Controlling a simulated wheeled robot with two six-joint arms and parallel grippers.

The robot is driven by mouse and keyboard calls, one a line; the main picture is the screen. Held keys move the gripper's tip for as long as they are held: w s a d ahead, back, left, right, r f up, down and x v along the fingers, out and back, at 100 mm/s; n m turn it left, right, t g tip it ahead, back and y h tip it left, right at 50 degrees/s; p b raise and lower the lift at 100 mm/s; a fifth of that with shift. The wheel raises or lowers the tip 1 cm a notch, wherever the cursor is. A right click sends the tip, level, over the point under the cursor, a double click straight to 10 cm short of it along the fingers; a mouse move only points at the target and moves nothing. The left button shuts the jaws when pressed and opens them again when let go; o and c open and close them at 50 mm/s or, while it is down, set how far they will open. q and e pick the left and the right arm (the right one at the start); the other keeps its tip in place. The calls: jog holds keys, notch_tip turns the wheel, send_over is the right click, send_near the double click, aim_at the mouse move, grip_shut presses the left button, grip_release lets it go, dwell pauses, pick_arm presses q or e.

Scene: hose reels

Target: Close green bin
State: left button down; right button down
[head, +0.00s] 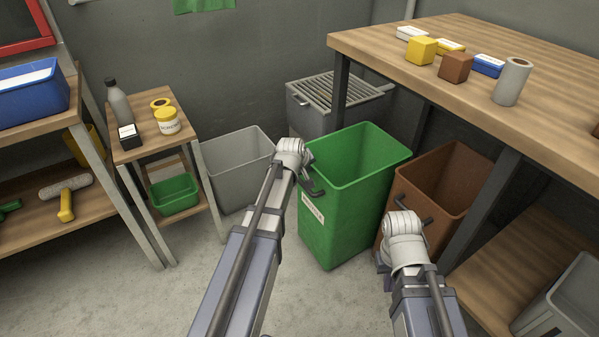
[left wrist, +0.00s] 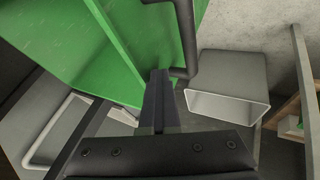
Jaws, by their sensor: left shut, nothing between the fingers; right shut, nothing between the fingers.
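The green bin (head: 345,205) stands upright on the floor in the middle of the head view, its top open and its inside empty as far as I see. No lid shows on it. A dark handle (head: 312,187) and a white label are on its front. My left gripper (head: 292,152) is at the bin's front left, by the handle; its fingers are mostly hidden there. In the left wrist view, the shut, empty fingers (left wrist: 159,78) are close beside the dark handle (left wrist: 187,40) and the green wall (left wrist: 110,45); contact is unclear. My right gripper (head: 404,235) is before the brown bin, fingers mostly hidden.
A brown bin (head: 430,190) stands right of the green one, a grey bin (head: 240,170) left of it. A grate-topped grey container (head: 335,95) is behind. A wooden table (head: 400,60) with blocks and a roll is at right, shelves at left. Floor at front left is clear.

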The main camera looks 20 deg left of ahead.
pick_arm(q)
jog(key=w+d, duration=1.3)
jog(key=w, duration=0.4)
jog(key=shift+w+d, duration=0.25)
jog(key=shift+d, duration=0.05)
jog(key=shift+w, duration=0.1)
jog(key=s+a+r+p, duration=0.2)
jog(key=s+r+p, duration=0.6)
jog(key=s, duration=0.2)
jog(key=shift+a, duration=0.4)
